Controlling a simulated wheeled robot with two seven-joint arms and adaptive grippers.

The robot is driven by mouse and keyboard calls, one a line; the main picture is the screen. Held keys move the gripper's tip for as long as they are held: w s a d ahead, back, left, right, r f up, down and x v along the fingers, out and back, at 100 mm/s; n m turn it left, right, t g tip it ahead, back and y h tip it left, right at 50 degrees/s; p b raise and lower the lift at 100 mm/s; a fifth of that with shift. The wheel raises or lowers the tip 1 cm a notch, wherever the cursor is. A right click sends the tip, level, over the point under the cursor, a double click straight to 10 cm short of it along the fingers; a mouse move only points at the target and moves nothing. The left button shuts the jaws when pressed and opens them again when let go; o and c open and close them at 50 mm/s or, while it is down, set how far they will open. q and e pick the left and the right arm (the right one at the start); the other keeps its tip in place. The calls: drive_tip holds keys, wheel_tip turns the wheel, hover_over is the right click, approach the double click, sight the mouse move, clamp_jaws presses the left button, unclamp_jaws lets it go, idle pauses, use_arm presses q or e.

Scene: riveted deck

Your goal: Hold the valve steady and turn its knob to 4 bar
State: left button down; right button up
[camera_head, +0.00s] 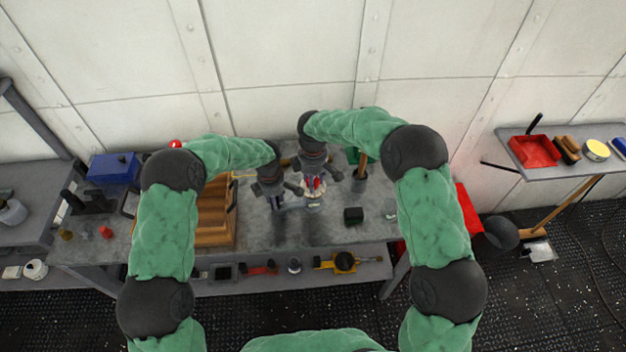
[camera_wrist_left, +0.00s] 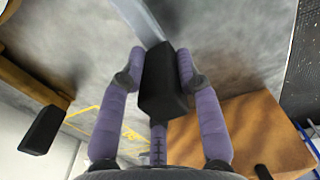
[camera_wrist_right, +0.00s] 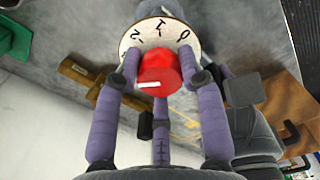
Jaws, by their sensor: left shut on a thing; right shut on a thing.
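The valve's round pale dial (camera_wrist_right: 163,38) shows black figures 0, 1 and 2 in the right wrist view; the rest of its scale is hidden. A red knob (camera_wrist_right: 160,70) with a white mark on its side stands over the dial. My right gripper (camera_wrist_right: 160,74) is shut on the knob, one finger on each side. My left gripper (camera_wrist_left: 160,75) is shut on a black block-shaped grip (camera_wrist_left: 165,90), with a grey bar running from it. In the head view, my left gripper (camera_head: 290,196) and right gripper (camera_head: 316,182) are close together over the bench.
The grey bench (camera_head: 300,232) carries a wooden stepped block (camera_head: 213,225) at left and a small dark block (camera_head: 353,215) at right. A cup with a wooden-handled tool (camera_head: 361,168) stands behind. A lower shelf holds several tools. The wall is close behind the bench.

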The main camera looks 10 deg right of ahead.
drive_tip(key=n, duration=0.4)
drive_tip(key=shift+f+n, duration=0.1)
drive_tip(key=shift+n, duration=0.3)
drive_tip(key=shift+s, duration=0.1)
drive_tip(key=o, duration=1.2)
drive_tip(key=shift+c, duration=0.2)
drive_tip(key=shift+r, duration=0.35)
wheel_tip(320, 180, up, 11)
drive_tip(key=shift+r, duration=0.2)
